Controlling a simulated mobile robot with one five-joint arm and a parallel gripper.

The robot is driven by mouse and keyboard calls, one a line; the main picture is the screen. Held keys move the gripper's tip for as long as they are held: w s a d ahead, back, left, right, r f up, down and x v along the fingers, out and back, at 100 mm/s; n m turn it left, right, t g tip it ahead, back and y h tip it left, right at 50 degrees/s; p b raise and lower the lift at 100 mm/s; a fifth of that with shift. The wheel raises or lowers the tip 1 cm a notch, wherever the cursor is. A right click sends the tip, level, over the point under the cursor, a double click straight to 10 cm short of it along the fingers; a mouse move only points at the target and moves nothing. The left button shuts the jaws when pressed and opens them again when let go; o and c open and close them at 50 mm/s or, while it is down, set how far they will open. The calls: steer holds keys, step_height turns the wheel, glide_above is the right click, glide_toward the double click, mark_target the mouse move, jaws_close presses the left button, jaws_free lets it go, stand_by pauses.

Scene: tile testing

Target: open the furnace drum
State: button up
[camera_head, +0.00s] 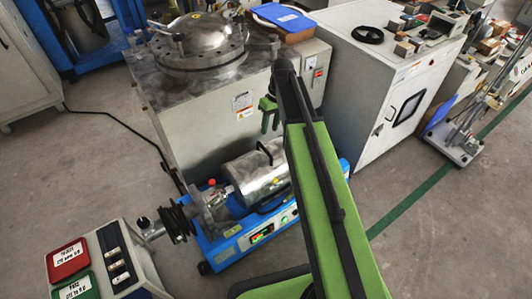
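The furnace drum (250,180) is a silver horizontal cylinder on a blue base unit (225,250), in the middle of the head view. A dark handle (265,152) stands on its upper side, and a dark bar runs along its lower front. The drum looks closed; my green arm hides its right end. My gripper (270,128) is small in this view, above and slightly behind the drum's handle in the picture. Its two green fingers point down with a small gap between them. They look empty and apart from the drum.
A large grey cabinet (200,120) with a round bolted metal lid (200,45) stands behind the drum. A white cabinet (385,85) stands to the right. A box with red and green labelled panels (100,262) is at lower left. A black cable (115,120) crosses the floor.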

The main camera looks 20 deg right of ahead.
steer(key=f+b, duration=0.2)
steer(key=f, duration=0.1)
steer(key=a+f+b, duration=0.1)
steer(key=f+b, duration=0.5)
steer(key=f, duration=0.1)
steer(key=shift+s+a, duration=0.35)
steer(key=shift+a, duration=0.05)
steer(key=shift+r, duration=0.15)
jaws_close()
stand_by(0.5)
